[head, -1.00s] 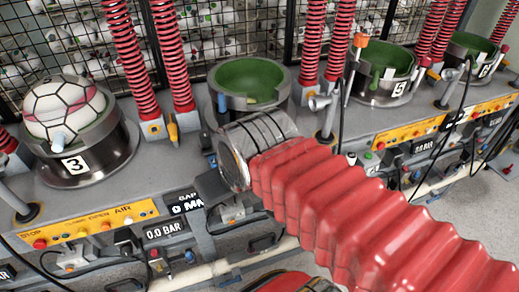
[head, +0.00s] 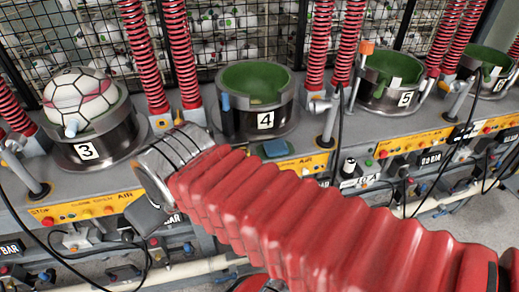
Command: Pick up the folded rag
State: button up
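My red bellows-covered arm crosses the picture from the lower right. My gripper (head: 147,216), a dark part below the metal wrist, is at the left, over the front edge of the bench between cups 3 and 4. It is well to the left of the rag and apart from it. Its fingers are mostly hidden by the wrist, so I cannot tell whether it is open or shut.
A ball (head: 78,98) sits in cup 3 (head: 100,148) at the left. Cup 5 (head: 385,92) stands to the right; cups 4 and 5 look empty. Red springs (head: 182,55) rise between the cups, before a wire cage of balls. Yellow button panels and black cables line the bench front.

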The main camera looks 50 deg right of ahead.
aim_at(276, 148)
jog(key=u, duration=0.5)
jog(key=k, duration=1.3)
jog(key=z, duration=0.5)
jog(key=i, duration=1)
jog(key=z, duration=0.1)
